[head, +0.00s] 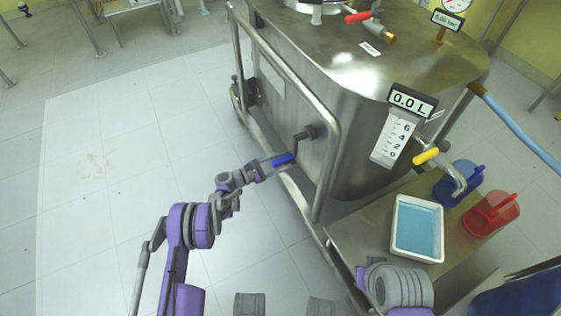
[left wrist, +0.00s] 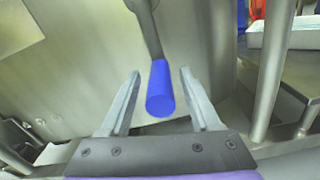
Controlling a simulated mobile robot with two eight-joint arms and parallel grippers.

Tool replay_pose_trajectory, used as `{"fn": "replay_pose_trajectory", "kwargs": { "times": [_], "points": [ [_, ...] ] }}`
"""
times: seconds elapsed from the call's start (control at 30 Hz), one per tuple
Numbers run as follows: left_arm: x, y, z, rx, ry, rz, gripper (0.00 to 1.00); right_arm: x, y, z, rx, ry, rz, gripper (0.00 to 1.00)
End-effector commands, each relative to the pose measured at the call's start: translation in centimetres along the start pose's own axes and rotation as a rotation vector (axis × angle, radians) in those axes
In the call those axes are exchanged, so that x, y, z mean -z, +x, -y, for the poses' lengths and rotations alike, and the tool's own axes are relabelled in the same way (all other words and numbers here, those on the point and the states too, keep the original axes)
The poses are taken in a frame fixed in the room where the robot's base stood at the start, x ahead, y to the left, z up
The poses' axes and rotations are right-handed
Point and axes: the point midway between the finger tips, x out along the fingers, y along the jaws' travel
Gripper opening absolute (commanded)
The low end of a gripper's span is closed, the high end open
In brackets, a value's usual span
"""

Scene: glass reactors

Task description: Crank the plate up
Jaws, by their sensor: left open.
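A crank with a blue handle (head: 284,159) sticks out of the side of the steel tank (head: 345,100), with its dark arm running up to a hub (head: 308,133). My left gripper (head: 272,163) is at the handle. In the left wrist view my left gripper (left wrist: 158,100) is open, its two fingers on either side of the blue handle (left wrist: 160,88), with a gap on each side. The crank arm (left wrist: 146,25) rises from the handle toward the top. I cannot make out the plate. My right gripper is not in view.
A steel guard rail (head: 328,160) runs beside the crank. A white tray of blue liquid (head: 417,228), a blue jug (head: 459,183) and a red jug (head: 491,212) stand on a steel table at right. The floor at left (head: 100,180) is clear.

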Motion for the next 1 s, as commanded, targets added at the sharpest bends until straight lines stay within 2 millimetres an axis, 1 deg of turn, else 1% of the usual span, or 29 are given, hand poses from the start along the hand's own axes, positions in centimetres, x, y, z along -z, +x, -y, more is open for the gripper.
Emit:
{"fn": "replay_pose_trajectory", "kwargs": {
  "times": [0.03,0.17,0.2,0.27,0.3,0.37,0.4,1.0],
  "points": [
    [0.0,-0.01,0.01,0.0,0.0,0.0,0.63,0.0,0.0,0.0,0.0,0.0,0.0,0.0],
    [0.01,-0.02,0.01,0.0,0.0,0.0,0.4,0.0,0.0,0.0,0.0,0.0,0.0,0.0],
    [0.01,-0.02,0.01,0.0,0.0,0.0,0.32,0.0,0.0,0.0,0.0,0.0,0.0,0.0],
    [0.01,-0.03,0.02,0.0,0.0,0.0,0.22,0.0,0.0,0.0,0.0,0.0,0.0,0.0],
    [0.01,-0.03,0.01,0.0,0.0,0.0,0.14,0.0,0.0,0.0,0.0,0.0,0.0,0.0],
    [0.01,-0.04,0.01,0.0,0.0,0.0,0.04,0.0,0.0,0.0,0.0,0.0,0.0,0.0],
    [0.01,-0.04,0.02,0.0,0.0,0.0,0.0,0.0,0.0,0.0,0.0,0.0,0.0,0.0],
    [0.02,-0.05,0.02,0.001,0.0,0.0,0.0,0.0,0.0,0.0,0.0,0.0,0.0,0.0]
  ]
}}
